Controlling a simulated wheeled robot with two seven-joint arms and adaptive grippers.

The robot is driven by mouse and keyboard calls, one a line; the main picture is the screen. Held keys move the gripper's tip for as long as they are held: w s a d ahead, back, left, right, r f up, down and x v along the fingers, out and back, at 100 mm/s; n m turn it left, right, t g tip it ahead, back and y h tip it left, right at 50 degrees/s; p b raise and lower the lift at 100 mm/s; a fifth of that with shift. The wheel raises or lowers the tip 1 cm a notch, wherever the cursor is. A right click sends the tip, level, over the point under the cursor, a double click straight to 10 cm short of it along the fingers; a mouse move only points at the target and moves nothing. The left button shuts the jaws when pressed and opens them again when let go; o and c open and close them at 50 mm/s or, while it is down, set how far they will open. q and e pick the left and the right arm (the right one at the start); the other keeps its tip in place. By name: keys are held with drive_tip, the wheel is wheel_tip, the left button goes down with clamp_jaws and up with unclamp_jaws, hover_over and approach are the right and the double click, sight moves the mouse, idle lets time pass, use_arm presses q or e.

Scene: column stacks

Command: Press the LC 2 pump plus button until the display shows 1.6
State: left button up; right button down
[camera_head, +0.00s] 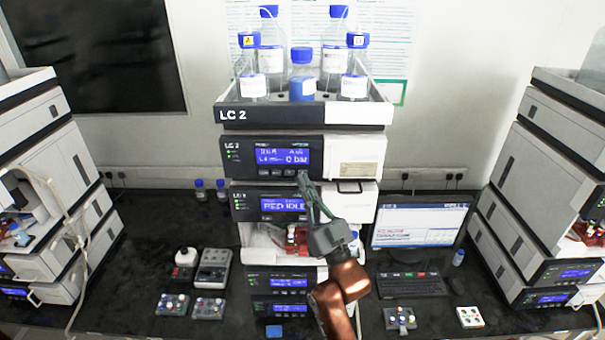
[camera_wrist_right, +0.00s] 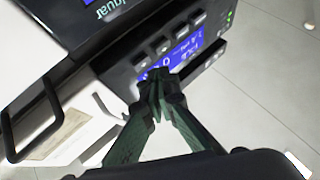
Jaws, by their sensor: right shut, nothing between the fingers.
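The LC 2 stack stands in the middle of the bench, with its name on the top tray (camera_head: 270,115). The pump module below has a blue display (camera_head: 281,157); its flow figure looks like 1.4, though blurred, beside "0 bar". A row of small buttons (camera_head: 276,173) runs under the display. My right gripper (camera_head: 302,176) is shut and empty, its tips at the right end of that row. In the wrist view the closed tips (camera_wrist_right: 157,84) overlap the display's edge (camera_wrist_right: 186,52), near the buttons (camera_wrist_right: 163,47). I cannot tell whether they touch the plus button. My left gripper is out of view.
Blue-capped bottles (camera_head: 301,75) stand in the top tray. Another module with a blue display (camera_head: 283,204) sits below the pump. A monitor (camera_head: 419,222) and keyboard (camera_head: 409,284) are to the right. Other stacks stand at both sides. A handle (camera_wrist_right: 28,125) projects nearby.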

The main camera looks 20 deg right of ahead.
drive_tip(key=shift+w, duration=0.1)
idle(0.4)
drive_tip(key=shift+w+d, duration=0.15)
drive_tip(key=shift+w, duration=0.2)
drive_tip(key=shift+w+d, duration=0.1)
drive_tip(key=shift+w, duration=0.25)
idle(0.7)
drive_tip(key=shift+s, duration=0.1)
drive_tip(key=shift+s+a+p, duration=0.25)
drive_tip(key=shift+s+p, duration=0.1)
drive_tip(key=shift+s, duration=0.35)
drive_tip(key=shift+s+a+p, duration=0.15)
drive_tip(key=shift+s+a, duration=0.1)
drive_tip(key=shift+s, duration=0.55)
drive_tip(key=shift+s+a+p, duration=0.1)
drive_tip(key=shift+s+a, duration=0.1)
drive_tip(key=shift+s, duration=0.6)
drive_tip(key=shift+s+a+p, duration=0.15)
drive_tip(key=shift+s+a, duration=0.1)
drive_tip(key=shift+s, duration=0.55)
